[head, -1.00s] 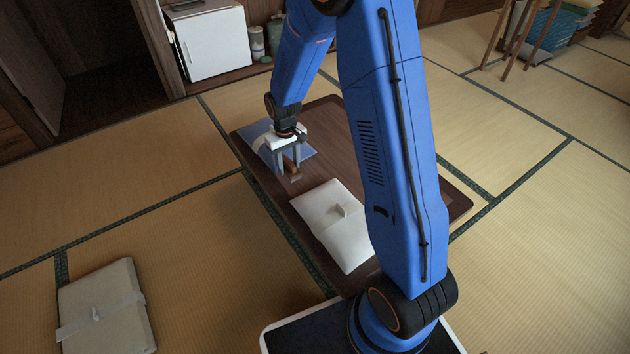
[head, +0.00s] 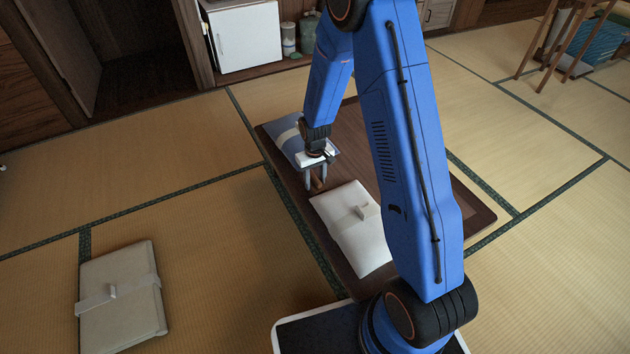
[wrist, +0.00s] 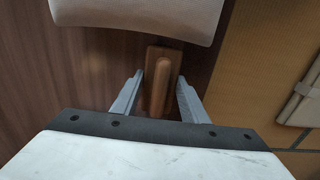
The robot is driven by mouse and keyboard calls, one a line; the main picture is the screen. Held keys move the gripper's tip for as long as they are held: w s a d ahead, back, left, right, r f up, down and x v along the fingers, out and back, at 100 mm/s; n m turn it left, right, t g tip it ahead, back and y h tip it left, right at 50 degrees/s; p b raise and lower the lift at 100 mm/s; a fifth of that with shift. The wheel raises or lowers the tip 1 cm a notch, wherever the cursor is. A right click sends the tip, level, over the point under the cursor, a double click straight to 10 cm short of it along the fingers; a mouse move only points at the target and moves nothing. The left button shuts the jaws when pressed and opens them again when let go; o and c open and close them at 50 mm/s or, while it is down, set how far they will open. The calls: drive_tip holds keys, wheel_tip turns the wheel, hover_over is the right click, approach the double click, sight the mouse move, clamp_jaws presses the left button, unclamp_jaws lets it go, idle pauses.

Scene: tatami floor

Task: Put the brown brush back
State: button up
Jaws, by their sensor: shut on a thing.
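The brown brush (wrist: 159,86) shows in the wrist view as a rounded wooden bar on a flat brown base, between the two grey fingers. My gripper (wrist: 158,96) is shut on it. In the head view, my gripper (head: 315,182) points down over the left edge of the dark wooden table (head: 466,208), with part of the brush (head: 318,184) showing between the fingers. I cannot tell whether the brush touches the table.
A white packet (head: 350,228) lies on the table just nearer than my gripper. A blue packet (head: 285,143) with a pale band lies behind it. A beige banded packet (head: 125,312) lies on the tatami at left. Open tatami (head: 190,215) lies left of the table.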

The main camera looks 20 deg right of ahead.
drive_tip(key=shift+f, duration=0.15)
drive_tip(key=o, duration=1.3)
